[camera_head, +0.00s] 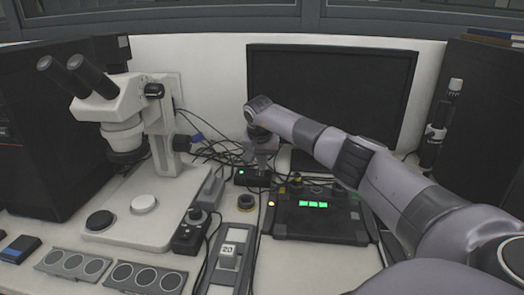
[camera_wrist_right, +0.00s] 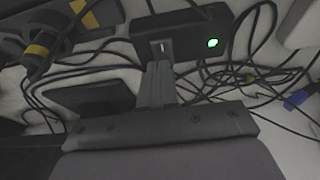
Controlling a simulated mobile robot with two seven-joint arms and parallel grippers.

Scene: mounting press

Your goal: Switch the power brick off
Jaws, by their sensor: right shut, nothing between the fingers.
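The power brick (camera_head: 252,179) is a small black box behind the dark control unit, with a lit green light at its left end. In the right wrist view the power brick (camera_wrist_right: 190,24) is at the top centre, and its green light (camera_wrist_right: 211,43) is lit. My right gripper (camera_head: 263,167) is shut and empty, pointing down at the brick. In the wrist view the closed fingertips of my right gripper (camera_wrist_right: 161,46) overlap the brick's near side, left of the light. I cannot tell whether they touch it, and a switch is not clearly visible. My left gripper is out of view.
Many loose cables (camera_head: 212,150) lie around the brick. A control unit (camera_head: 318,222) with green displays stands in front, a monitor (camera_head: 330,85) behind. A white microscope (camera_head: 125,120) stands left. A black and white cylinder (camera_head: 438,125) stands right.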

